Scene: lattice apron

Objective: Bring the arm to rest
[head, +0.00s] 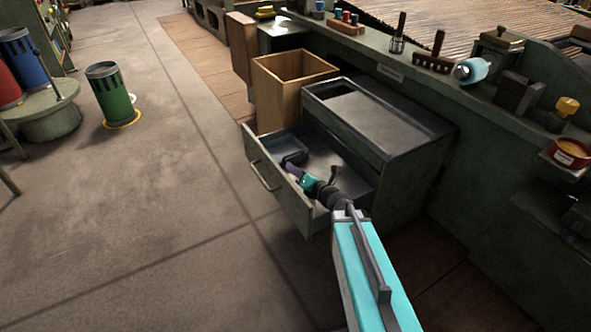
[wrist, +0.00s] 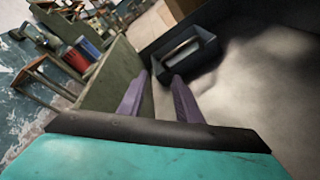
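My gripper (head: 290,171) is at the end of my teal arm, over the front part of an open drawer (head: 266,182) in the dark green cabinet (head: 412,150). A small dark tray (head: 288,149) lies in the drawer beyond the fingertips. It also shows in the wrist view (wrist: 203,62), with a pale long shape in it.
A wooden open box (head: 285,85) stands behind the drawer. A bench ledge with brushes, a cyan-ended roll (head: 472,71) and a red tin (head: 569,152) runs along the right. A green bin (head: 110,95) stands at left. The floor left of the drawer is clear.

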